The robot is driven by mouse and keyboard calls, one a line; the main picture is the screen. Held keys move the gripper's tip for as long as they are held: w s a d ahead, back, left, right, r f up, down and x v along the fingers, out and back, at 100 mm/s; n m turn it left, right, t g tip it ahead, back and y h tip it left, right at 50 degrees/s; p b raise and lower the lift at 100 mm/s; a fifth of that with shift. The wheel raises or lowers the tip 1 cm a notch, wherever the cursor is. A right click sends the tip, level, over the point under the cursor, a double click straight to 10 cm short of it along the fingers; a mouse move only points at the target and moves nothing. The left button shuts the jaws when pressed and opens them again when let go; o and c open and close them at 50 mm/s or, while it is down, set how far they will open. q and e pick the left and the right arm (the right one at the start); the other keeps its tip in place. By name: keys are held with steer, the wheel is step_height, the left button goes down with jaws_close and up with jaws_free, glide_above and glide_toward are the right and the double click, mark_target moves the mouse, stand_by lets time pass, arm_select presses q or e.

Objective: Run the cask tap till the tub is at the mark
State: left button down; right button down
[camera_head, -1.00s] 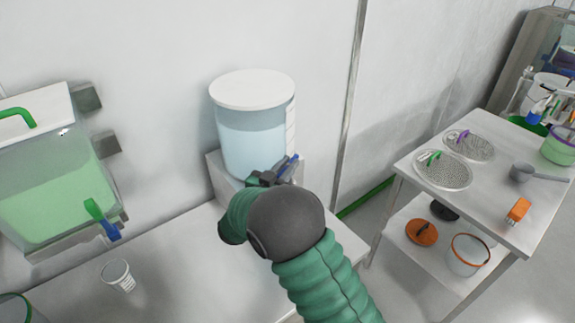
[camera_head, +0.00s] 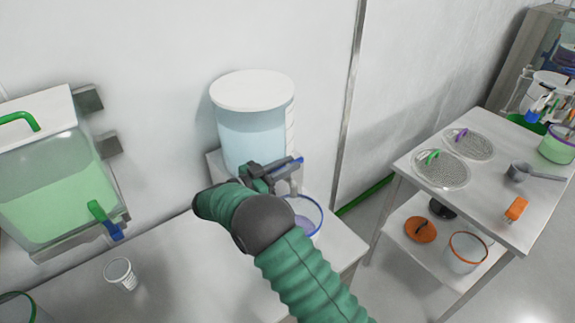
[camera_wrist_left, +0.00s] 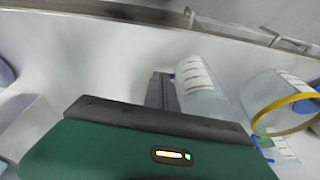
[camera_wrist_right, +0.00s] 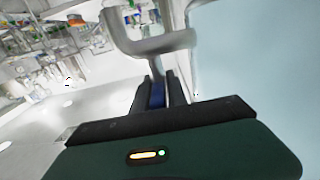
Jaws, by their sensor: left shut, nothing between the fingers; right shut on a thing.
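The cask (camera_head: 252,140) is a clear vessel of pale blue liquid with a white lid, standing on a grey stand by the wall. My right gripper (camera_head: 280,168) is shut on the blue tap handle (camera_head: 298,160) at its front; the handle also shows between the fingers in the right wrist view (camera_wrist_right: 157,94). The curved grey spout (camera_wrist_right: 150,42) is beyond them. The blue-rimmed tub (camera_head: 318,217) stands below the tap, partly hidden by my arm; its level and mark cannot be made out. My left gripper (camera_wrist_left: 163,88) is shut and empty, near a white cylindrical container (camera_wrist_left: 200,90).
A green-liquid tank (camera_head: 45,190) with its own tap hangs at left. A small white cup (camera_head: 120,273) stands on the bench (camera_head: 185,270). At right, a trolley (camera_head: 490,210) holds sieves, a scoop and an orange item. The bench between cup and arm is clear.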

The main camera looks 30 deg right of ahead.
steer(key=c, duration=1.4)
jaws_free()
steer(key=shift+w+a, duration=0.1)
steer(key=a+b, duration=0.2)
steer(key=a, duration=1)
steer(key=shift+s, duration=0.3)
steer(key=shift+f, duration=0.15)
